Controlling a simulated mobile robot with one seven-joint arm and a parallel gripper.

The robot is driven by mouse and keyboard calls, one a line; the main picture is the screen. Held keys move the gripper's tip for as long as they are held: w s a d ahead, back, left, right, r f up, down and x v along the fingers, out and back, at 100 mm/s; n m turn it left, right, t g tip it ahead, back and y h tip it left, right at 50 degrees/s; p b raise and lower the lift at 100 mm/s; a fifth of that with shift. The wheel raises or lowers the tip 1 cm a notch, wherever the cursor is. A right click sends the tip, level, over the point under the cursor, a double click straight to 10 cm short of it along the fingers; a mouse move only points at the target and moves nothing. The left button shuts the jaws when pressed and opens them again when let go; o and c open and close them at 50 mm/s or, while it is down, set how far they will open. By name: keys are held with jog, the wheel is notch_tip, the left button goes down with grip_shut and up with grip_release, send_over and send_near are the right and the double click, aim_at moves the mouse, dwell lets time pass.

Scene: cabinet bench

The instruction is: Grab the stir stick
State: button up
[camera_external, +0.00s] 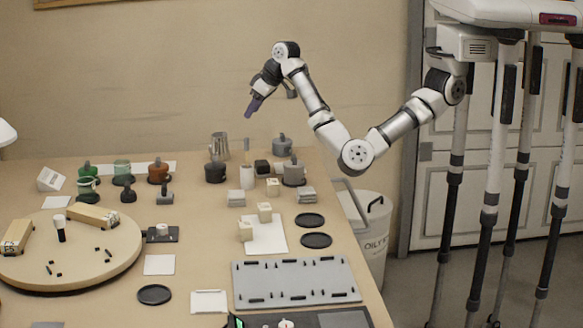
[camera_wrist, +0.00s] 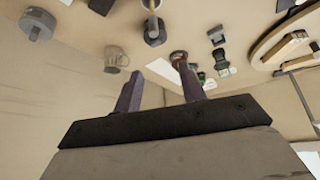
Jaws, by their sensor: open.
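A thin pale stick (camera_external: 246,146), which looks like the stir stick, stands upright in a small white cup (camera_external: 247,178) at the back of the bench. In the wrist view, a cup with a stick-like piece (camera_wrist: 154,27) shows at the top, too small to tell clearly. My gripper (camera_external: 252,107) is in the air above the back edge of the bench, above the stick and apart from it. Its two purple fingers (camera_wrist: 160,88) are spread apart in the wrist view with nothing between them.
A metal mug (camera_external: 219,147) stands left of the stick, and a dark lidded pot (camera_external: 215,172) is close by. Grey pots (camera_external: 293,173) stand to the right. A round wooden turntable (camera_external: 105,255) is at left, a grey panel (camera_external: 296,281) in front. The wall is behind.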

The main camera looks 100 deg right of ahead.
notch_tip(320, 180, down, 2)
jog(key=s+g+y, duration=0.1)
jog(key=g, duration=0.1)
send_over(245, 150)
jog(key=s, duration=0.2)
notch_tip(245, 150, down, 7)
jog(key=shift+t, duration=0.3)
jog(key=shift+p+x, duration=0.85)
jog(key=shift+x, duration=2.25)
grip_shut()
